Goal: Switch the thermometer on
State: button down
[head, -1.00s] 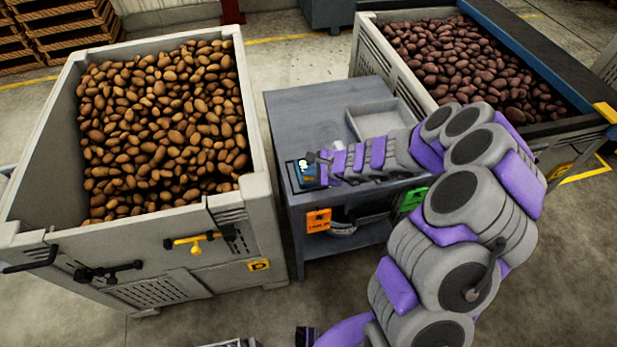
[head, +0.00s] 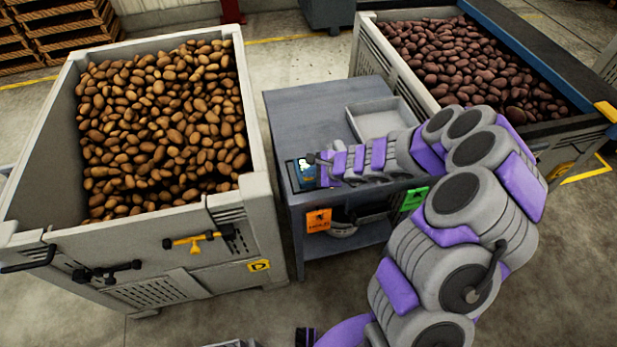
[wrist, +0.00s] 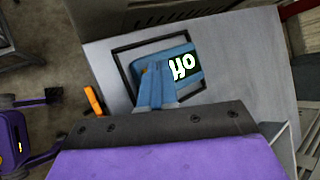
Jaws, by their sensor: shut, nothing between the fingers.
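The blue thermometer (head: 305,166) lies near the left front corner of the grey table (head: 308,110). In the wrist view the thermometer (wrist: 178,52) lies inside a dark rectangular outline, and its dark display is lit with pale characters that look like "HO". Part of the display and much of the body are hidden behind my fingers. My gripper (wrist: 157,68) is shut and empty, its fingertips over the thermometer's body, just left of the display. I cannot tell whether they touch it. In the head view my gripper (head: 313,160) reaches in from the right.
A grey tray (head: 352,117) stands on the table behind my arm. Orange (head: 318,220) and green (head: 413,198) tags hang on the table's front. A large crate of potatoes (head: 253,130) stands close on the left, another crate (head: 378,58) at back right.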

aim_at(311, 179)
dwell(0.6)
jog(key=shift+r+p, duration=0.45)
jog(key=shift+r, duration=0.1)
notch_tip(311, 179, up, 6)
jog(key=p, duration=0.5)
dwell(0.5)
